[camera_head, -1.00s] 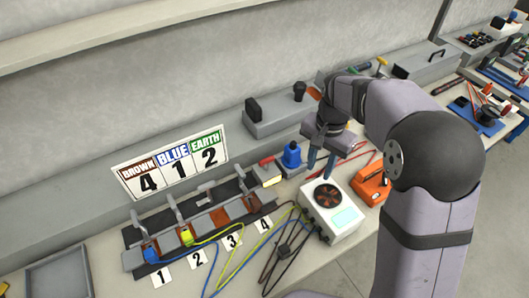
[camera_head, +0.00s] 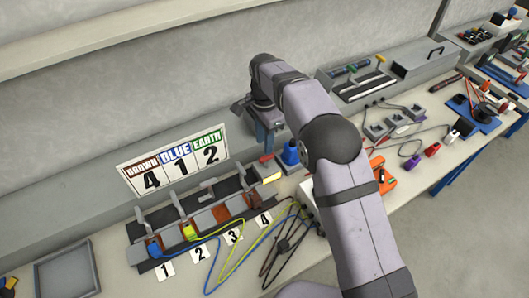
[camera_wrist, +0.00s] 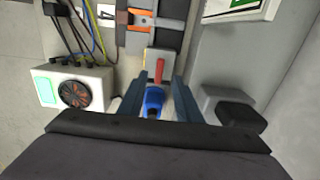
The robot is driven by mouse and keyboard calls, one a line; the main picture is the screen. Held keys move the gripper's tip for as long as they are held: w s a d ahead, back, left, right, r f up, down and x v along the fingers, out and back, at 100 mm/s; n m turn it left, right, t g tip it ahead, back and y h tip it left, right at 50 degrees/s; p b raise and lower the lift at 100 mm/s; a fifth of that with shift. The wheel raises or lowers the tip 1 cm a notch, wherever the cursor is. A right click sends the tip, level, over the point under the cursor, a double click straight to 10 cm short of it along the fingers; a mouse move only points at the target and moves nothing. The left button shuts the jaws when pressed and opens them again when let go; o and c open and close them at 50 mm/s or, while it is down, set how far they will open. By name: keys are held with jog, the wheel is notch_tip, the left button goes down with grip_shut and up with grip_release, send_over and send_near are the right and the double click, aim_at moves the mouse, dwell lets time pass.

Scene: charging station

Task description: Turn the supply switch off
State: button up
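A small switch with a red lever (camera_wrist: 159,69) on a pale block shows between my fingertips in the wrist view. In the head view its red handle (camera_head: 267,158) is just below my fingertips, at the right end of the numbered clamp board. A blue bottle-shaped part (camera_wrist: 153,103) is beside it, also between the fingers in the wrist view; it stands to the right in the head view (camera_head: 290,152). My gripper (camera_head: 267,150) points down and is open, with nothing held. It also shows in the wrist view (camera_wrist: 158,85). Contact with the lever cannot be told.
A white box with a round fan (camera_wrist: 75,94) stands nearby, partly behind my arm in the head view. A grey block with a black knob (camera_wrist: 238,114) is on the other side. The clamp board (camera_head: 130,233) carries blue and yellow-green leads. A number sign (camera_head: 178,160) stands behind.

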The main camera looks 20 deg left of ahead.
aim_at(264, 157)
jog(key=shift+f+p, duration=1.05)
jog(key=shift+f, duration=2.15)
jog(key=shift+c, duration=0.7)
grip_shut()
